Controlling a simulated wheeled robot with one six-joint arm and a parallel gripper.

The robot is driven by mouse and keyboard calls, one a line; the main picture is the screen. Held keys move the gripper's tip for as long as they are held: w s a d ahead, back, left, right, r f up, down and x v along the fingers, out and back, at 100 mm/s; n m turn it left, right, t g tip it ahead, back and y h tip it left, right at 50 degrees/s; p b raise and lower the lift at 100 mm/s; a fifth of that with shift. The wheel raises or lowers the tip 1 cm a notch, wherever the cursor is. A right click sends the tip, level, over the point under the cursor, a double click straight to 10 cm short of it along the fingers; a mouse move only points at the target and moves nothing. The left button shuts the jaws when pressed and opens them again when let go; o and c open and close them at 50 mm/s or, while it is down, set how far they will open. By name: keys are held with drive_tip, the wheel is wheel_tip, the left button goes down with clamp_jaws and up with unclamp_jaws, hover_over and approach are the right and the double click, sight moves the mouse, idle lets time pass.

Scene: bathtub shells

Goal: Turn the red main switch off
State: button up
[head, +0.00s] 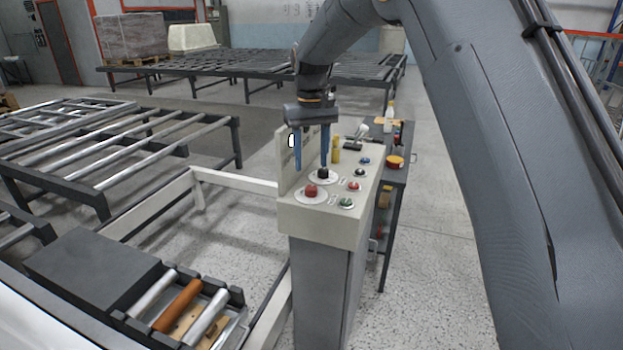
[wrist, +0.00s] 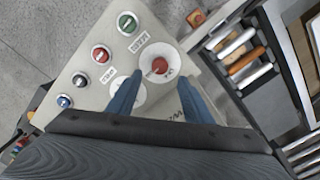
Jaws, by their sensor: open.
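The red main switch (head: 311,190) is a red knob on a round white plate at the near left corner of the console's top (head: 330,210). It also shows in the wrist view (wrist: 160,66), just beyond the gap between my fingertips. My gripper (head: 311,168) is open and empty, pointing down with two blue fingers. It appears above the console and is not closed on the knob. In the wrist view the fingers (wrist: 160,78) lie to either side of the knob's line. A black knob (head: 323,174) on a second white plate is partly hidden by a finger.
A yellow post (head: 336,150) stands behind. A cluttered bench (head: 395,175) and roller conveyors (head: 130,150) surround it.

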sight(311, 187)
drive_tip(key=shift+f+p, duration=0.95)
drive_tip(key=shift+f, duration=2.8)
drive_tip(key=shift+c, duration=0.3)
drive_tip(key=c, duration=1)
